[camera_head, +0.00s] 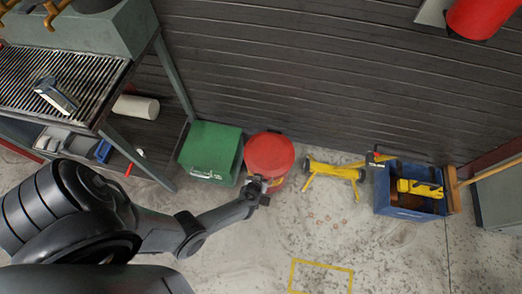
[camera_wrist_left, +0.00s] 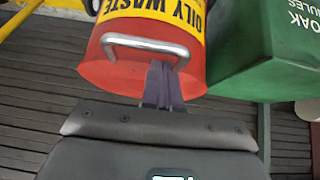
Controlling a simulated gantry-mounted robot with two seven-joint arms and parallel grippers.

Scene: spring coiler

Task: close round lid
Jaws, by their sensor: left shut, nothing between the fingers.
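The red oily waste can (camera_wrist_left: 190,72) stands by the wall, with a yellow label reading OILY WASTE; it looks upside down in the left wrist view. Its round red lid (camera_head: 270,153) shows from above in the head view and lies over the can's top. I cannot tell whether the lid is fully seated. A silver bar handle (camera_wrist_left: 145,43) sticks out from the can's red front. My left gripper (camera_head: 264,184) is at the can's near side; in the left wrist view its fingers (camera_wrist_left: 162,82) are together, close to the handle. Whether they touch it is unclear.
A green box (camera_head: 211,151) stands just left of the can. A yellow stand (camera_head: 334,172) and a blue crate (camera_head: 405,204) with yellow items are to the right. A grill-topped bench (camera_head: 75,75) is at upper left. The floor in front is mostly clear.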

